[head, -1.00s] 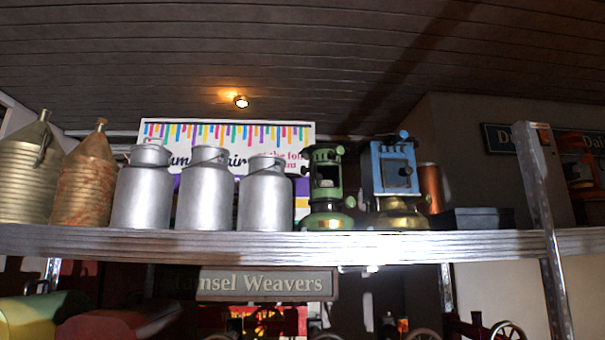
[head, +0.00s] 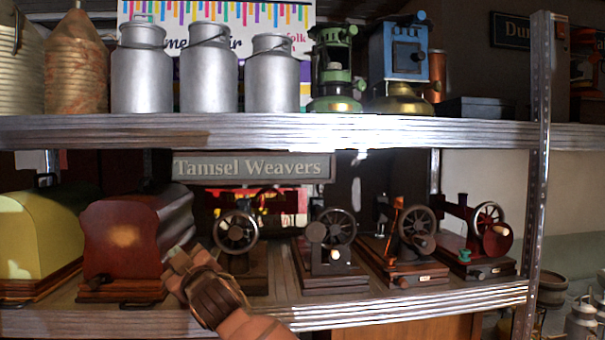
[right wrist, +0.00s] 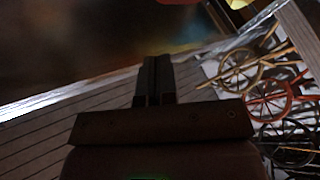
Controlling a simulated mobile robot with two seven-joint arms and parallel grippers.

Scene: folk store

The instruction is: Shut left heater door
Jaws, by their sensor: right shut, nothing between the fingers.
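My right gripper (head: 178,268) is at the lower shelf's front, below and left of the heaters and touching neither. Its fingers are together and empty in the right wrist view (right wrist: 156,75). My left gripper is out of view.
The upper shelf (head: 260,131) spans the view, with silver milk cans (head: 208,75) left of the green heater. The lower shelf (head: 400,303) holds several sewing machines (head: 335,250) and a red-brown case (head: 125,240). A metal post (head: 540,150) stands at right.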

